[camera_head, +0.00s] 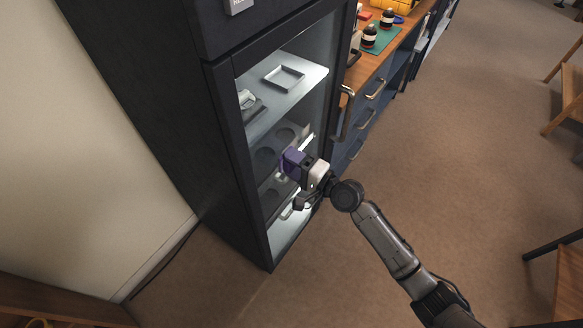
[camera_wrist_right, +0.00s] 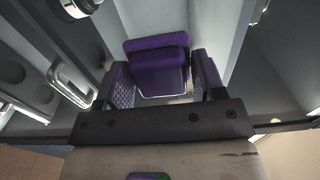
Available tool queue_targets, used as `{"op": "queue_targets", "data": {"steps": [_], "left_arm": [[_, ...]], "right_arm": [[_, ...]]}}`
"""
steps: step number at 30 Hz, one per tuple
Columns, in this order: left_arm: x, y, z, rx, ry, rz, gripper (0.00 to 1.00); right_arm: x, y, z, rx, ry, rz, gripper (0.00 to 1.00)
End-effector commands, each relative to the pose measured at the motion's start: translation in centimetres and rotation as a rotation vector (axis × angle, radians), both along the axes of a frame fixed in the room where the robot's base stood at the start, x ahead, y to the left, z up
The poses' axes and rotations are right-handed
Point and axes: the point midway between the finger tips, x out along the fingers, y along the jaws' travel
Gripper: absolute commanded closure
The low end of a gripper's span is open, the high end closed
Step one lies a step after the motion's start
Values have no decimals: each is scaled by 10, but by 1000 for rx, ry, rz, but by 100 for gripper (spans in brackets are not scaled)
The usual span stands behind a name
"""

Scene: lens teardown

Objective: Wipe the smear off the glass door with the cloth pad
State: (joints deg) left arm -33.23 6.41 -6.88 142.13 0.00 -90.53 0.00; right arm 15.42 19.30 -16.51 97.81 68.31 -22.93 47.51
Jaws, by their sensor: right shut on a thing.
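The cabinet's glass door (camera_head: 262,190) is a tall dark-framed pane with lit shelves behind it. My right gripper (camera_head: 304,168) is at the middle of the pane, shut on the purple cloth pad (camera_head: 291,161). In the right wrist view the pad (camera_wrist_right: 157,66) sits between the two fingers of the right gripper (camera_wrist_right: 162,80). The pad faces the glass; I cannot tell whether it touches. A small pale brownish patch (camera_head: 306,131) shows just above the gripper, perhaps the smear; I cannot tell whether it is on the glass. My left gripper is not in view.
The door has a metal handle (camera_head: 346,112) on its right edge. Inside are a white tray (camera_head: 284,77) and a shelf with round recesses. A wooden-topped counter (camera_head: 372,67) with bottles on a green mat stands right of the cabinet.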

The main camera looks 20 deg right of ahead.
Motion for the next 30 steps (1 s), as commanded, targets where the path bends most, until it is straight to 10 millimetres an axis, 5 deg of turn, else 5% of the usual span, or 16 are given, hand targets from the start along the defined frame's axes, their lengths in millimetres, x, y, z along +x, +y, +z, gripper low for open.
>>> {"op": "queue_targets", "data": {"steps": [30], "left_arm": [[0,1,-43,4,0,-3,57]], "right_arm": [[31,-49,0,1,-1,-1,56]]}}
